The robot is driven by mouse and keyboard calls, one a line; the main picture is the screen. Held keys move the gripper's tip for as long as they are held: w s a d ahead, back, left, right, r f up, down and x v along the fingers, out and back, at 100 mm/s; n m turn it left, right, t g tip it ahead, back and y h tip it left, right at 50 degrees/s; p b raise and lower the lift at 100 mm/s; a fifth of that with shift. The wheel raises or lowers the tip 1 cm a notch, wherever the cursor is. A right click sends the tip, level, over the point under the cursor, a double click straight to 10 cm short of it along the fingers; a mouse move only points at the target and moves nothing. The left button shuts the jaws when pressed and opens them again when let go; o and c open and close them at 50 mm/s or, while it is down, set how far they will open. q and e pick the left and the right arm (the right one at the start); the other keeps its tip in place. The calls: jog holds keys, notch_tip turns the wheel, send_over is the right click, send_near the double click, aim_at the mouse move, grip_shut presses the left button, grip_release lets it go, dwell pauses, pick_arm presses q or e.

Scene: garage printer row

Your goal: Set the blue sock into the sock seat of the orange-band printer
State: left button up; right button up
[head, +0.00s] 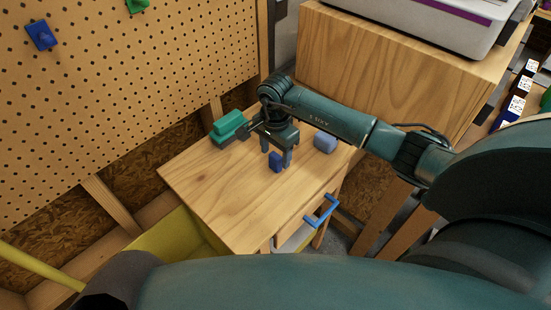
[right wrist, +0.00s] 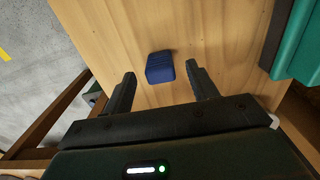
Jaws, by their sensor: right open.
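A small dark blue sock (head: 276,161), a ribbed block, lies on the wooden cabinet top (head: 225,198). My right gripper (head: 277,154) is open above the cabinet top, with its fingers pointing down at the sock. In the right wrist view the sock (right wrist: 160,67) shows between and just beyond the fingertips, with a gap on each side. The orange-band printer and its sock seat are not in view. My left gripper is not in view.
A green stacked object (head: 229,124) and a paler blue block (head: 325,142) stand on the cabinet top. A purple-band printer (head: 446,20) stands on a higher wooden cabinet. A pegboard (head: 120,70) holds blue and green pieces.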

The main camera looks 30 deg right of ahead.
jog(key=shift+f, duration=0.9)
jog(key=c, duration=1.1)
